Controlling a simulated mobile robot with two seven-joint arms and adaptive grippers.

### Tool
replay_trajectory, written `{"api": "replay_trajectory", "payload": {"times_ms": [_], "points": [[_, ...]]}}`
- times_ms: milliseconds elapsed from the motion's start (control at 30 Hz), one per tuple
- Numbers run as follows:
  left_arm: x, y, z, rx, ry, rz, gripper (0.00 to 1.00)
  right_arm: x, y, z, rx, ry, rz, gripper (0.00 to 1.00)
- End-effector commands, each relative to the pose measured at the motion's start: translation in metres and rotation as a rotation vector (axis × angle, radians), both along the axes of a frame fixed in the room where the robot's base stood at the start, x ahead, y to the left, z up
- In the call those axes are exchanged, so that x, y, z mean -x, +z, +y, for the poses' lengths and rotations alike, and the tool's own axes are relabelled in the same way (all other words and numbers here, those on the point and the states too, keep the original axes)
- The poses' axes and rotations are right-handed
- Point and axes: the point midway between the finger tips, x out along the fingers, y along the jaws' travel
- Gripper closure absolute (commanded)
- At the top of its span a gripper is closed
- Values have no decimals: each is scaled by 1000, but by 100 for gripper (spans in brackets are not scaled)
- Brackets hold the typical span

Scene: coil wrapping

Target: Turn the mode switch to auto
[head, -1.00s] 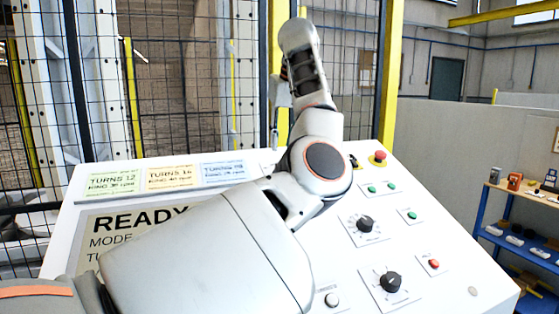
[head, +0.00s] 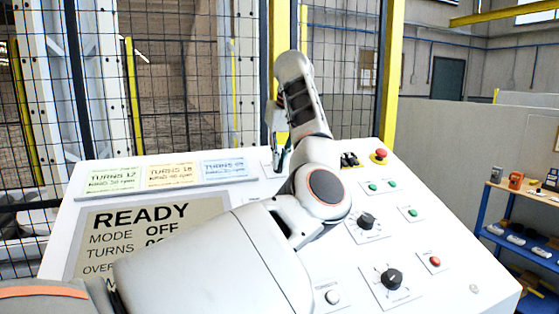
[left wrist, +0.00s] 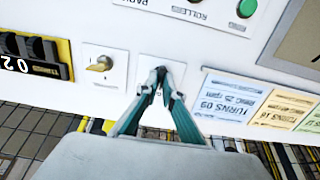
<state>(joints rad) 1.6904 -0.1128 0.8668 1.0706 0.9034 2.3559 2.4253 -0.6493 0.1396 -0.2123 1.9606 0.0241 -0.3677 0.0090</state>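My left gripper (head: 279,160) is low over the back of the sloped white panel, right of the cards. In the left wrist view its two teal-sided fingers (left wrist: 158,78) come together at the tips, over a small white plate (left wrist: 149,66). The tips hide the middle of that plate, so I cannot tell whether a switch is there or between them. The display (head: 140,222) reads READY and MODE OFF. My right gripper is out of view.
A counter (head: 349,160) and red button (head: 381,155) are at the panel's back right. Black dials (head: 366,222) (head: 391,279) and green and red buttons are in front. Coloured cards (head: 222,168) lie close to the gripper. A mesh fence (head: 180,90) stands behind.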

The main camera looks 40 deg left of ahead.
Motion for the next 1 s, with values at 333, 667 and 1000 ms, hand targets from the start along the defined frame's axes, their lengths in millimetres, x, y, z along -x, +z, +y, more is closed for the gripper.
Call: {"api": "replay_trajectory", "payload": {"times_ms": [333, 667, 1000], "points": [[0, 1, 0, -2, -12, 4, 100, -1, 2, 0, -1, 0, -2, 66], [0, 2, 0, -32, -152, 61, 100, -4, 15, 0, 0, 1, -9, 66], [-1, 2, -1, -87, -416, 166, 100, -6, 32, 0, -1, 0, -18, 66]]}}
